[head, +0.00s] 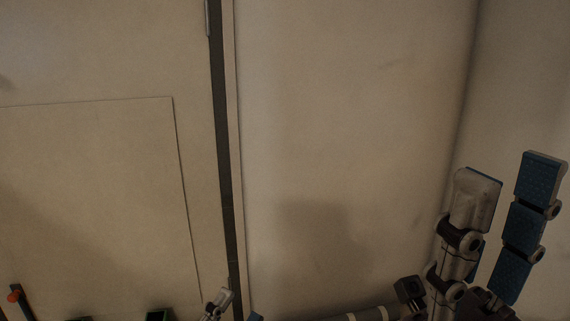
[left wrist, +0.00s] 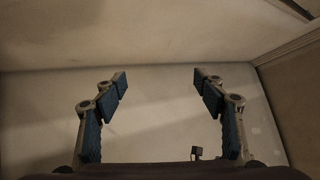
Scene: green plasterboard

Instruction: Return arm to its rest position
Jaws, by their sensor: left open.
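My left gripper (head: 239,304) shows only by its fingertips at the bottom edge of the head view, left of centre. In the left wrist view my left gripper (left wrist: 160,78) is open, with its two blue-padded fingers wide apart and nothing between them. My right gripper (head: 512,172) is large at the right of the head view. Its fingers point up and stand apart, with nothing seen between them. Most of both arms is out of view.
A pale wall (head: 350,130) fills most of the head view, with a dark vertical gap (head: 224,160) left of centre. A panel outline (head: 90,190) is at the left. Small orange-tipped (head: 14,296) and green (head: 160,315) items show at the lower left.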

